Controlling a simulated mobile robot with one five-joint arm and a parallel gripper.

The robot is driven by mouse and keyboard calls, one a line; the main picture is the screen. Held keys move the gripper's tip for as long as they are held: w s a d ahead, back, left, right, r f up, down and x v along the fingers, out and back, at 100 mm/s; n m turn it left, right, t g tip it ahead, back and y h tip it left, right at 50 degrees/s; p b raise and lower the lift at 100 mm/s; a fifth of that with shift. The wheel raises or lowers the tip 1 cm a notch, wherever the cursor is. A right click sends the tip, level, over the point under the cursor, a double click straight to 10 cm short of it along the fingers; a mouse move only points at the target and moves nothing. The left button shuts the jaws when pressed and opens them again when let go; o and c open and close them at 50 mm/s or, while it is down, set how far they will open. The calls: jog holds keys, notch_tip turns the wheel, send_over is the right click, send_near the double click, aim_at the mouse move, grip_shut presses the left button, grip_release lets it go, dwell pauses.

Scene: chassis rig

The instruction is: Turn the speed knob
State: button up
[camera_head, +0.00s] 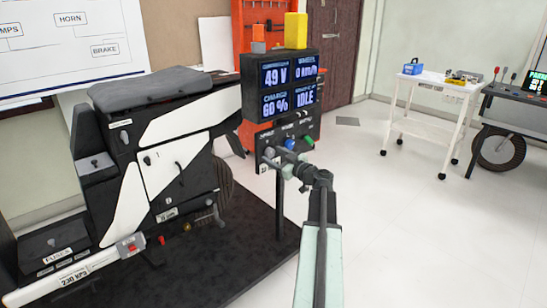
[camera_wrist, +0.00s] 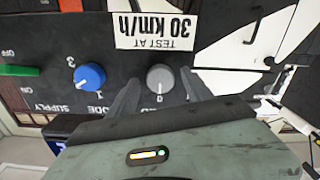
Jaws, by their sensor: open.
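The grey speed knob (camera_wrist: 160,78) sits on the dark control panel (camera_wrist: 115,60), below an upside-down "TEST AT 30 km/h" label (camera_wrist: 155,30) in the wrist view. My gripper (camera_wrist: 162,88) is open, with one finger on each side of the knob. I cannot tell whether the fingers touch it. In the head view my gripper (camera_head: 275,158) is at the left end of the panel (camera_head: 300,128), by the grey knob (camera_head: 269,152). The display (camera_head: 282,84) above reads 49 V, 0 km/h, 60 % and IDLE.
A blue knob (camera_wrist: 89,77) and a green switch (camera_wrist: 18,70) are on the same panel. A black and white vehicle chassis (camera_head: 160,140) stands left on a dark mat (camera_head: 235,250). A white cart (camera_head: 420,105) is at the back right. The pale floor between is clear.

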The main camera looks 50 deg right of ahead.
jog(key=shift+c, duration=0.3)
jog(key=c, duration=1)
jog(key=shift+a, duration=0.3)
grip_shut()
jog(key=shift+d, duration=0.2)
